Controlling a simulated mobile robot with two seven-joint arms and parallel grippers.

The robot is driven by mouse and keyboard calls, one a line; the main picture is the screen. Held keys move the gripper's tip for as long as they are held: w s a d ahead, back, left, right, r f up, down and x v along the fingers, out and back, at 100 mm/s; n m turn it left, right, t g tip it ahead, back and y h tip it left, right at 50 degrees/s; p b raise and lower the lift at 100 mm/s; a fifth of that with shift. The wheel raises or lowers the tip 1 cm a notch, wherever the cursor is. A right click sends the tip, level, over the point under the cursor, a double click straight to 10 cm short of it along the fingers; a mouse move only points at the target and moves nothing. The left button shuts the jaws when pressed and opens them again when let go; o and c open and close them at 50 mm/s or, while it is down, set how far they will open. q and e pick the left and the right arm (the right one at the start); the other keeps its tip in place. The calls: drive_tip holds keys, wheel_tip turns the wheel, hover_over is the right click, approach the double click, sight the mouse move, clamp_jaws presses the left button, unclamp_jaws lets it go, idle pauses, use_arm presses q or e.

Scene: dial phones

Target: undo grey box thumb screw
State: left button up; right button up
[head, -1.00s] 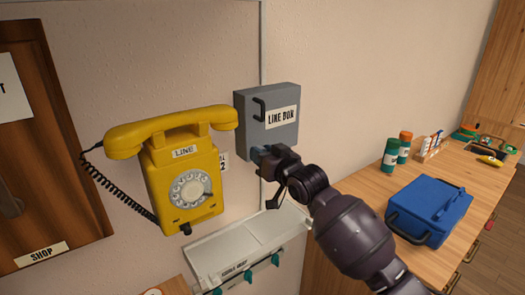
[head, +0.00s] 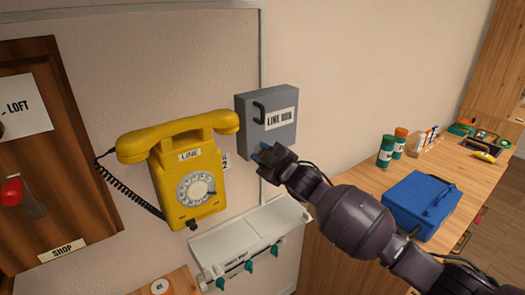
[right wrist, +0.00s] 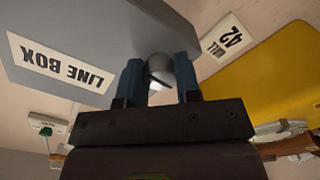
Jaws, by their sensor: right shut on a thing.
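The grey line box (head: 283,98), with a "LINE BOX" label and a dark handle at its upper left, is fixed on the wall right of the yellow phone. My right gripper (head: 262,154) is at the box's lower left. In the right wrist view, my right gripper (right wrist: 158,84) has its two blue fingers shut on a small rounded grey thumb screw (right wrist: 158,66) at the edge of the grey box (right wrist: 95,35). The screw is hidden by the gripper in the head view. My left gripper is not in view.
The yellow dial phone (head: 188,180) hangs close on the left, its cord curling beside it. Below is a pale shelf (head: 240,232) with teal knobs. A blue case (head: 420,205) and several bottles stand on the wooden counter (head: 345,195) at right.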

drive_tip(key=n+p, duration=0.1)
drive_tip(key=n, duration=0.4)
drive_tip(key=shift+r+n, duration=0.1)
drive_tip(key=shift+n, duration=0.3)
drive_tip(key=n+p, duration=0.1)
drive_tip(key=n, duration=0.4)
drive_tip(key=shift+p, duration=0.3)
drive_tip(key=n+p, duration=0.1)
drive_tip(key=n, duration=0.8)
drive_tip(key=shift+n+p, duration=0.3)
drive_tip(key=shift+n, duration=1.2)
drive_tip(key=o, duration=0.9)
drive_tip(key=shift+o, duration=0.2)
drive_tip(key=shift+s, duration=0.1)
